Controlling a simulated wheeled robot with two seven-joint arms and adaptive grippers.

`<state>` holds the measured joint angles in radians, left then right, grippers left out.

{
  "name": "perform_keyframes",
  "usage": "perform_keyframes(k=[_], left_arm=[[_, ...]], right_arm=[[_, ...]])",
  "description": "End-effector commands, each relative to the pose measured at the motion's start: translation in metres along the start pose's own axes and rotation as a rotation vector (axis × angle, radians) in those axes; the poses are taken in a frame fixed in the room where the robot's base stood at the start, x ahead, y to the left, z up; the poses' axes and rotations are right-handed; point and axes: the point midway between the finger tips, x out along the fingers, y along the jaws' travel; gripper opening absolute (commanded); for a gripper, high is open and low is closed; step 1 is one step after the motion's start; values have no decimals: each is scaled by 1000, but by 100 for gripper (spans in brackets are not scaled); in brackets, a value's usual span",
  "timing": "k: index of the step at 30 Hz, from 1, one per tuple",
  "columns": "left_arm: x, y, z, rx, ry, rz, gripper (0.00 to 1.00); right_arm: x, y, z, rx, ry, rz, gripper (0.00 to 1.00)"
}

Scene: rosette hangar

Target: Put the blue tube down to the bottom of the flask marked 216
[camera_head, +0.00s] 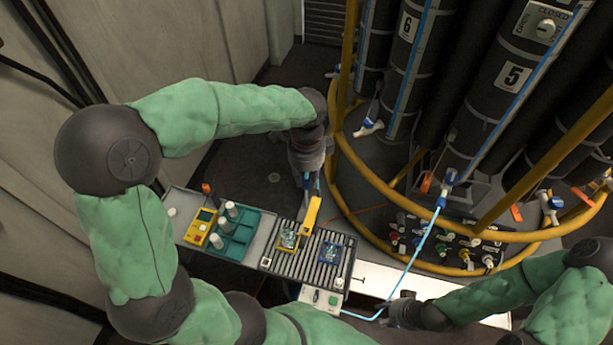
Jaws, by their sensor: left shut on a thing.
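The light blue tube (412,262) hangs from the valve of the black bottle marked 5 (513,76). It bends near my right gripper (388,313) and runs left towards a white box. My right gripper is at that bend; I cannot tell whether its fingers are on the tube. My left gripper (310,180) points down above the bench and is shut on a yellow object (311,216). White-capped flasks (231,210) stand in a teal rack (238,242) at the left. Their marks are too small to read, so I cannot tell which is 216.
The bench has a grooved tray (307,267) with a yellow-framed item (288,240) and a blue-framed item (329,252). A yellow device (200,227) lies by the rack. The white box (321,298) is at the front. A yellow rail (372,180) rings the bottles.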

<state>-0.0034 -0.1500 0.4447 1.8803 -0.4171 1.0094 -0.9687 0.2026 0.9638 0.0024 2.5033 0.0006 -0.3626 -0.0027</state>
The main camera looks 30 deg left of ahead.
Motion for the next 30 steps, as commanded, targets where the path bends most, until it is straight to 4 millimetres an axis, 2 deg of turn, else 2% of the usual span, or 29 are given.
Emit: perform_keyframes(k=[21,30], left_arm=[[-32,0,0,0,0,-1,5],[-32,0,0,0,0,-1,5]], right_arm=[[-24,-8,1,0,0,0,40],[-24,-8,1,0,0,0,40]])
